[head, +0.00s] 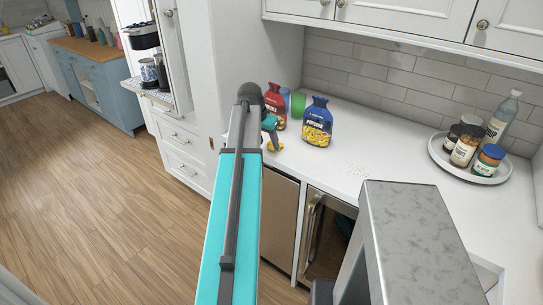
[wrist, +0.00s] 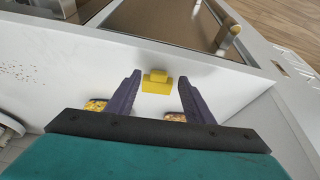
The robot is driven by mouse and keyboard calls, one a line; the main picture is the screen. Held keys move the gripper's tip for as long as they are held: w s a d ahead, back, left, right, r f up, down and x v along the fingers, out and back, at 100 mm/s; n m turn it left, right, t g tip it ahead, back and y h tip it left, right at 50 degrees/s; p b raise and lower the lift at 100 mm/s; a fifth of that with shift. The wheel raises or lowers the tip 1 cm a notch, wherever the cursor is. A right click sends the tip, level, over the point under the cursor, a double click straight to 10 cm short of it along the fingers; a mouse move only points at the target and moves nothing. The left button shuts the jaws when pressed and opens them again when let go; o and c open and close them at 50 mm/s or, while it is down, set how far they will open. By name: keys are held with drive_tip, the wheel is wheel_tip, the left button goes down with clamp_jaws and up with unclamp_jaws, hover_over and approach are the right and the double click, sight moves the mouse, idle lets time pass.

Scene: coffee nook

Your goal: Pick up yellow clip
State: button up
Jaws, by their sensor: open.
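The yellow clip (wrist: 157,85) is a small stepped block on the white counter in the wrist view. It lies ahead of and between the two dark fingers of my gripper (wrist: 159,88), with bare counter showing around it. The fingers are apart and do not appear to touch it. In the head view my gripper (head: 272,136) is low over the counter near its front edge, and a bit of the yellow clip (head: 276,147) shows at its tip. The arm hides part of that area.
A blue bag (head: 317,122) and a red bag (head: 274,106) stand on the counter close to my gripper, with a green cup (head: 298,105) behind. A round tray (head: 480,174) with jars and a bottle stands at right.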

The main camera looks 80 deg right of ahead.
sight(270, 149)
drive_tip(key=shift+p+x, duration=0.35)
drive_tip(key=shift+x, duration=1.25)
drive_tip(key=c, duration=1.1)
